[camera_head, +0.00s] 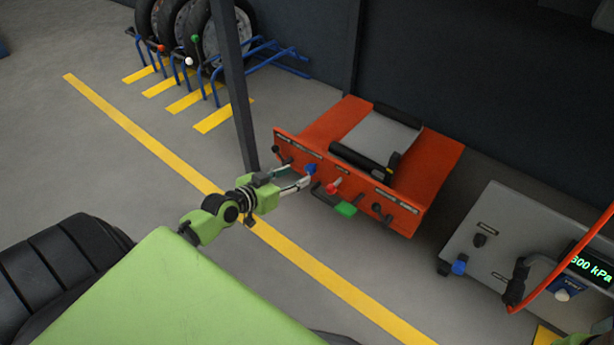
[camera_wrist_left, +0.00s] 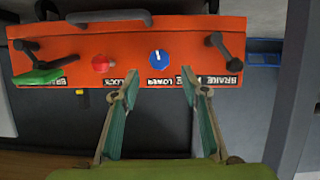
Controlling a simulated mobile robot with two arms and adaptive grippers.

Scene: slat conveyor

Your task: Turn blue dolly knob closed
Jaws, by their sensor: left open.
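The blue knob (camera_head: 311,169) is on the front panel of the orange dolly (camera_head: 446,160). In the left wrist view the blue knob (camera_wrist_left: 159,58) is round with a small white mark pointing toward the top of the picture, above an upside-down label reading LOWER. My left gripper (camera_head: 304,179) is open in front of the panel. In the left wrist view its two fingers (camera_wrist_left: 160,80) stand apart, one to each side of the knob's line, with the tips just short of it. I see nothing held between them.
A red knob (camera_head: 334,187) and a green pedal (camera_head: 345,209) sit beside the blue knob. Black levers flank the panel. A grey unit (camera_head: 490,226) with another blue knob (camera_head: 459,265) stands at right. A dark post (camera_head: 234,80) rises behind my left arm.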

